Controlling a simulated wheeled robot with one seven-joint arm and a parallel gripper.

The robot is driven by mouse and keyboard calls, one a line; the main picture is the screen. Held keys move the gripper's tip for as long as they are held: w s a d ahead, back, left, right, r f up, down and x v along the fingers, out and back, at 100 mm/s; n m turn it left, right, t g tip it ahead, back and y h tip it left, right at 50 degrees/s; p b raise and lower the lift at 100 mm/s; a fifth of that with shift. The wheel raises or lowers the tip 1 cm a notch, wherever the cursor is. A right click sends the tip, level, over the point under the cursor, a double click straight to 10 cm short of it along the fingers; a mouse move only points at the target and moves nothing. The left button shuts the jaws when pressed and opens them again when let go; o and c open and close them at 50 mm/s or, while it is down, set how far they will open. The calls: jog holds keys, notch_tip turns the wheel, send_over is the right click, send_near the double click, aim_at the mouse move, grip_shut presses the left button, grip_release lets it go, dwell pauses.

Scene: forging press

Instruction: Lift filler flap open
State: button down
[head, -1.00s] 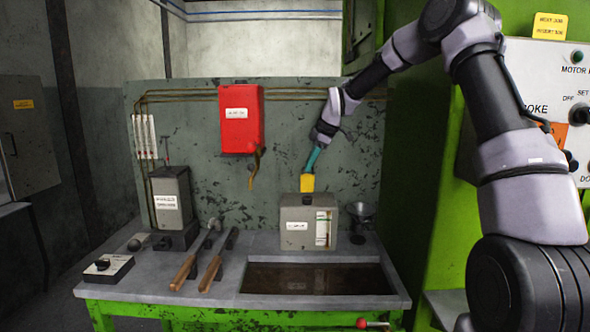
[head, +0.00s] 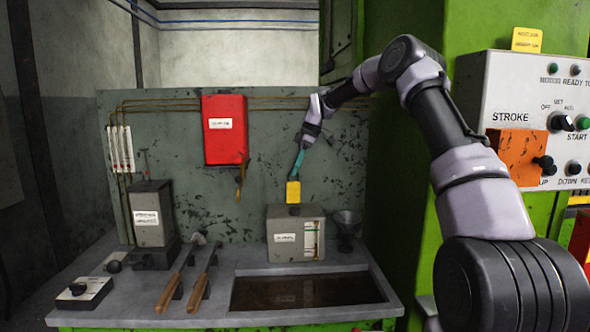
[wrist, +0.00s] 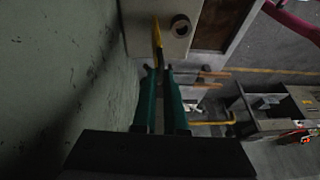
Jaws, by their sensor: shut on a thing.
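The filler flap (head: 293,192) is a yellow plate on top of a grey box (head: 284,228) at the back of the bench. It stands up from the box top. In the wrist view the flap (wrist: 157,38) shows nearly edge-on, beside a dark round filler opening (wrist: 181,27). My gripper (head: 296,177) comes down from above with teal fingers. In the wrist view its fingertips (wrist: 159,68) are closed on the near end of the flap. The exact contact is dim and small.
A red box (head: 225,130) hangs on the back panel, left of my gripper. A funnel (head: 346,219) stands right of the grey box. A dark sunken tray (head: 305,292) lies in front. Two wooden-handled tools (head: 185,278) lie to the left. The green press stands at the right.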

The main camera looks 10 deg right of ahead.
jog(key=shift+f, duration=0.2)
jog(key=c, duration=1)
grip_release()
jog(key=shift+a, duration=0.1)
jog(key=shift+o, duration=0.2)
jog(key=shift+r, duration=0.1)
jog(key=v, duration=1)
jog(key=shift+r, duration=0.35)
jog(key=shift+w, duration=0.1)
